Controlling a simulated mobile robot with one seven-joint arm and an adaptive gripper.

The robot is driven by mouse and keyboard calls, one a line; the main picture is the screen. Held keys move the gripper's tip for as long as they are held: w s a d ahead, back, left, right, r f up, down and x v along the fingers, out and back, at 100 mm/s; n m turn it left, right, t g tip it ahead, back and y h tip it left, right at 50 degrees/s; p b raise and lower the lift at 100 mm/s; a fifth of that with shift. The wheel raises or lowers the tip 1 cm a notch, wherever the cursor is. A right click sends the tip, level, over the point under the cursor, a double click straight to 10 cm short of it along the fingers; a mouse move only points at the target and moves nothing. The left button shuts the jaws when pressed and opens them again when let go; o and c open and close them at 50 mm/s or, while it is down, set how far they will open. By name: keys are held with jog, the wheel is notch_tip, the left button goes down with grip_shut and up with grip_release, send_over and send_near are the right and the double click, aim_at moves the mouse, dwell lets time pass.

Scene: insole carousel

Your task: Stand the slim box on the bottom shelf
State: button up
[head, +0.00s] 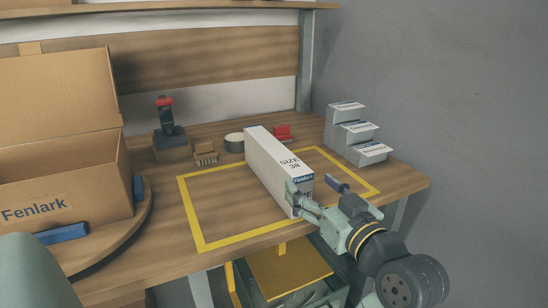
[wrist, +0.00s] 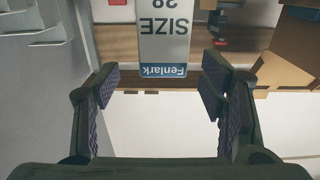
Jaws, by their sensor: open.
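The slim box (head: 268,160) is white with a blue Fenlark strip and "SIZE 38" on it. My gripper (head: 316,192) is open at that near end, with one finger on each side in the picture. In the wrist view the box (wrist: 165,38) lies between and beyond the open fingers of my gripper (wrist: 162,82), with gaps on both sides. I cannot tell which surface is the bottom shelf; a shelf board (head: 200,11) crosses the top of the head view.
An open Fenlark carton (head: 75,170) stands on a round board (head: 140,220) at left. A stamp-like tool (head: 168,135), brush (head: 205,155), round tin (head: 234,142) and red item (head: 282,132) sit behind the box. A grey stepped rack (head: 345,135) stands at right.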

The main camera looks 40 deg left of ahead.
aim_at(286, 164)
jog(key=x, duration=0.5)
jog(key=shift+a+p, duration=0.2)
jog(key=shift+p, duration=0.15)
jog(key=shift+p+x, duration=0.85)
jog(key=shift+x, duration=1.9)
jog(key=shift+s+f, duration=0.1)
jog(key=shift+f, duration=0.1)
jog(key=c, duration=1.3)
jog(key=shift+r, duration=0.1)
jog(key=shift+c, duration=0.8)
jog(key=shift+r, duration=0.1)
